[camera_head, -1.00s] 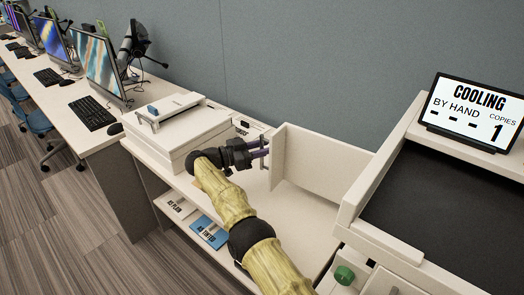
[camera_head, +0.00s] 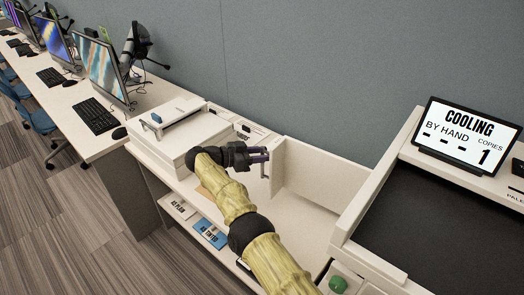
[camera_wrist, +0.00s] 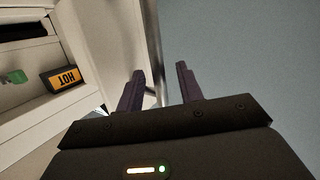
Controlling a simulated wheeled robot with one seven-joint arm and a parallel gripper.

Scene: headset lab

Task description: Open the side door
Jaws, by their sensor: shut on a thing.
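The side door (camera_head: 315,175) is a pale panel standing out to the left from the machine (camera_head: 345,238), over the counter, with a clear gap in front of it. A thin upright metal handle (camera_head: 264,170) is on its left end. My gripper (camera_head: 264,157) comes from the left and is shut on this handle. In the wrist view, my gripper (camera_wrist: 160,85) has a dark finger on each side of the handle bar (camera_wrist: 154,45); the pale door (camera_wrist: 105,45) rises to its left. The exact contact is partly hidden by the fingers.
A pale box-like device (camera_head: 180,135) stands on the counter close behind my gripper. The grey wall (camera_head: 300,70) lies behind the door. A sign reading COOLING (camera_head: 465,135) stands on the machine. A HOT label (camera_wrist: 65,77) and green knob (camera_head: 337,285) are on its front area.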

